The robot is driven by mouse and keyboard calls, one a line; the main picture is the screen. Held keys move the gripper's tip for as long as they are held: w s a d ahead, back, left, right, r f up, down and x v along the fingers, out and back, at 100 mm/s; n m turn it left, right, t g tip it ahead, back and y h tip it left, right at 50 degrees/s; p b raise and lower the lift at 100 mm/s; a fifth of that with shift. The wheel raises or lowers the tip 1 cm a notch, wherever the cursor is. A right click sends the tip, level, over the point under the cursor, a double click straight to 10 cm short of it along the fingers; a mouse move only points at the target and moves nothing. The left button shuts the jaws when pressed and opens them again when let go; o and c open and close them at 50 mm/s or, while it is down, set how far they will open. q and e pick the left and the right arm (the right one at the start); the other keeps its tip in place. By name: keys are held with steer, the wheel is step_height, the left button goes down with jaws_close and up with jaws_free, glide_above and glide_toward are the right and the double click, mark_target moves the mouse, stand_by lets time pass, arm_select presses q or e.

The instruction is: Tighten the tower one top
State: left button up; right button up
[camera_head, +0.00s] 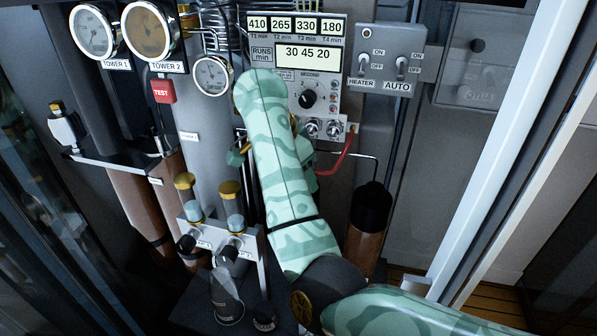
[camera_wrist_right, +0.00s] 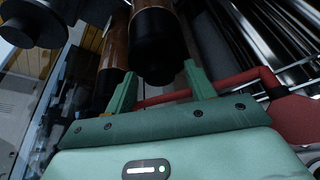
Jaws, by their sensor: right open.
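The gauge labelled TOWER 1 (camera_head: 94,32) is at the upper left in the head view, beside the TOWER 2 gauge (camera_head: 148,31). I cannot make out the tower one top for certain. My right arm reaches up in front of the panel in the head view and hides much of its gripper. In the right wrist view my right gripper (camera_wrist_right: 160,77) is open and empty. A dark-ended cylinder (camera_wrist_right: 154,50) is beyond and between its fingertips; I cannot tell if they touch. My left gripper is not in view.
A control box (camera_head: 310,60) with displays and a switch plate (camera_head: 385,55) stand at the upper middle. Two brass-capped glass cylinders (camera_head: 231,205) stand below. A red hose (camera_head: 340,155) runs beside my arm; a red bar (camera_wrist_right: 235,80) crosses the wrist view. A pale frame post (camera_head: 500,130) is at right.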

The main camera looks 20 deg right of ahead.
arm_select(q)
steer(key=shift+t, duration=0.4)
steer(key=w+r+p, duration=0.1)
steer(key=p, duration=0.1)
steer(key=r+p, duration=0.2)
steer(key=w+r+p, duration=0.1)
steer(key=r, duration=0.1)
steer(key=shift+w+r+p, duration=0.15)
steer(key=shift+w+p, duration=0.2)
steer(key=shift+p, duration=0.05)
arm_select(e)
steer(key=w+v, duration=0.1)
steer(key=v, duration=0.6)
steer(key=shift+s+r, duration=0.15)
steer(key=shift+s, duration=0.4)
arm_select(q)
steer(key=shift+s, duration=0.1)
arm_select(e)
steer(key=shift+a, duration=0.15)
